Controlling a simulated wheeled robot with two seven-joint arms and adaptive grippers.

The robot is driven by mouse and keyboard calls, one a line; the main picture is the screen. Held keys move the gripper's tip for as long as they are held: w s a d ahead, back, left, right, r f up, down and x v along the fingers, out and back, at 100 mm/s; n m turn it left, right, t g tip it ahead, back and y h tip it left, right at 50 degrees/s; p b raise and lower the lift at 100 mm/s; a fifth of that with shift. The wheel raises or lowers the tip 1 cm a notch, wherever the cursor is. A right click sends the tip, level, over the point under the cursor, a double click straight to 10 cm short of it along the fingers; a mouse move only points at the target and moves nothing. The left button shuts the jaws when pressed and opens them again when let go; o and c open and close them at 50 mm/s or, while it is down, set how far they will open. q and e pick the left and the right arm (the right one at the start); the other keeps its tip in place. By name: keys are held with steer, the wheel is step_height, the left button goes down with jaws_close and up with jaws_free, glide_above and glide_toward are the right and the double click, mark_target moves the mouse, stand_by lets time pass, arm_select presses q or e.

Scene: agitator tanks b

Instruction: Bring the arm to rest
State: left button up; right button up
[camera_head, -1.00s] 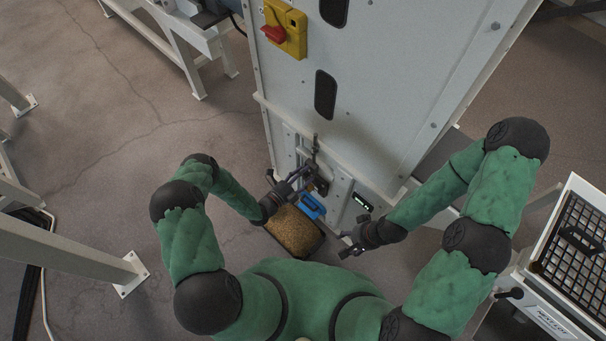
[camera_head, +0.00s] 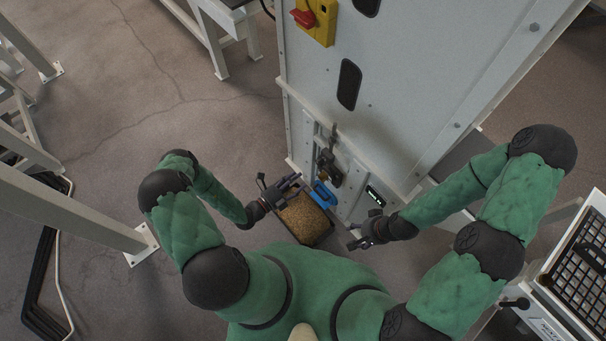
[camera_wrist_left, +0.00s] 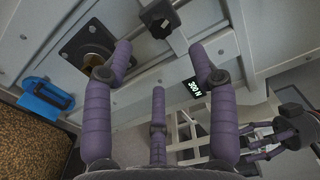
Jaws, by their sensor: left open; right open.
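My left gripper (camera_head: 280,192) is open and empty, above the left part of a dark bin filled with brown grains (camera_head: 303,217). In the left wrist view its purple fingers (camera_wrist_left: 157,85) are spread with nothing between them. My right gripper (camera_head: 361,233) is open in front of the cabinet's lower right part, right of the bin. The tall grey cabinet (camera_head: 405,100) stands ahead of both. A blue handle (camera_head: 325,194) is at the bin's cabinet side; it also shows in the left wrist view (camera_wrist_left: 46,95). A round opening in a dark square flange (camera_wrist_left: 92,55) shows in the wrist view.
A small lit display (camera_head: 375,196) is on the cabinet's lower front; it reads "300 N" in the wrist view. A yellow box with a red knob (camera_head: 305,18) is higher up. A white post (camera_head: 75,200) stands left, a grated machine (camera_head: 575,265) right. Open floor lies left of the cabinet.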

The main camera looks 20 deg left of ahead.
arm_select(q)
steer(key=shift+s+a, duration=0.15)
steer(key=shift+s, duration=0.15)
stand_by(0.4)
steer(key=s+d+r+m+g+h, duration=0.2)
steer(key=s+d+m+g+h, duration=0.35)
steer(key=d+m+g, duration=0.3)
steer(key=s+d+m+g+y+p, duration=0.1)
steer(key=s+m+g+y, duration=0.5)
steer(key=s+m+g, duration=1)
steer(key=w+a+r+m+t+y, duration=0.1)
steer(key=w+r+m+t+y, duration=0.1)
steer(key=m, duration=0.7)
steer(key=w+a+r+m+t+y+p, duration=0.1)
steer(key=w+r+m+t+y, duration=0.2)
steer(key=m+t, duration=0.5)
steer(key=w+r+m, duration=0.1)
steer(key=w+m, duration=0.1)
steer(key=shift+w+a, duration=0.25)
steer(key=shift+w, duration=0.1)
